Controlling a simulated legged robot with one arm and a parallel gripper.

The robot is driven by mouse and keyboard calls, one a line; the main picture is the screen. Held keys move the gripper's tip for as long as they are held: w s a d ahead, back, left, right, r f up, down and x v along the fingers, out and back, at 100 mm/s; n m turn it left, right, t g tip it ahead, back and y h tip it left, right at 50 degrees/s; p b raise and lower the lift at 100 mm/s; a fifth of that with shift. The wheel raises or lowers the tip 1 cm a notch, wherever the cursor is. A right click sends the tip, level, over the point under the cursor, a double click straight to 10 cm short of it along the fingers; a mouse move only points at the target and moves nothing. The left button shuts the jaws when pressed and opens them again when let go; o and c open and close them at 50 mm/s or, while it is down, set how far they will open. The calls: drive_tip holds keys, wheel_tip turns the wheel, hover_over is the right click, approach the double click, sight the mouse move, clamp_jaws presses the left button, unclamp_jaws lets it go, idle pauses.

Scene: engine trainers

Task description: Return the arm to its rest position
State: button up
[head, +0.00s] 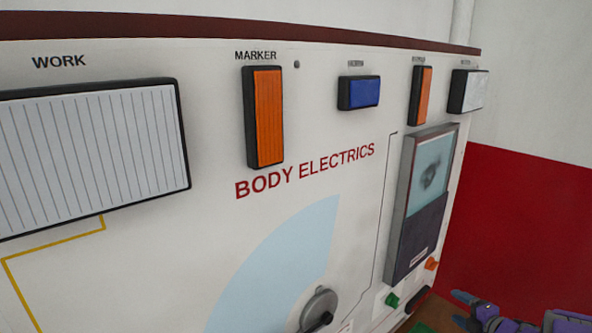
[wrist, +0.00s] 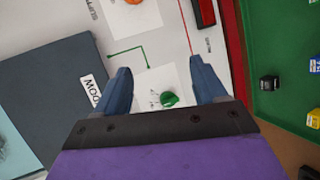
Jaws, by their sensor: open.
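My gripper (head: 466,309) shows at the lower right of the head view, in front of the panel's right end. In the wrist view my gripper (wrist: 160,82) has its two blue fingers spread wide apart with nothing between them touching. A green knob (wrist: 169,99) on the white panel shows in the gap between the fingers. The same green knob (head: 392,300) is left of my gripper in the head view, apart from it. Most of my arm is out of view.
The white BODY ELECTRICS panel (head: 130,260) fills most of the head view. An orange knob (head: 431,263) and a framed grey unit (head: 408,225) are near my gripper. A green board (wrist: 285,60) lies right in the wrist view. A red-and-white wall (head: 530,220) stands at right.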

wheel_tip(320, 180, up, 12)
drive_tip(key=s+m+g+h, duration=0.2)
drive_tip(key=m+g+h, duration=0.1)
drive_tip(key=m+h, duration=0.6)
drive_tip(key=s+a+r+m+g+y, duration=0.1)
drive_tip(key=s+a+m+g, duration=0.7)
drive_tip(key=s+a, duration=1.2)
drive_tip(key=s+m, duration=0.2)
drive_tip(key=s, duration=0.2)
drive_tip(key=shift+a+r+y, duration=0.2)
drive_tip(key=shift+a+y, duration=0.1)
drive_tip(key=shift+a, duration=0.1)
drive_tip(key=s+a+g+y, duration=0.1)
drive_tip(key=s+a, duration=0.3)
drive_tip(key=s, duration=0.2)
drive_tip(key=s+a+f+m+g+y, duration=0.1)
drive_tip(key=s+a+g, duration=0.1)
drive_tip(key=s+a, duration=0.3)
drive_tip(key=s+a+g+y, duration=0.1)
drive_tip(key=s+a, duration=0.4)
drive_tip(key=s, duration=0.2)
drive_tip(key=shift+f+m+g+y, duration=0.15)
drive_tip(key=shift+m+g+y, duration=0.15)
drive_tip(key=shift+m+y, duration=0.1)
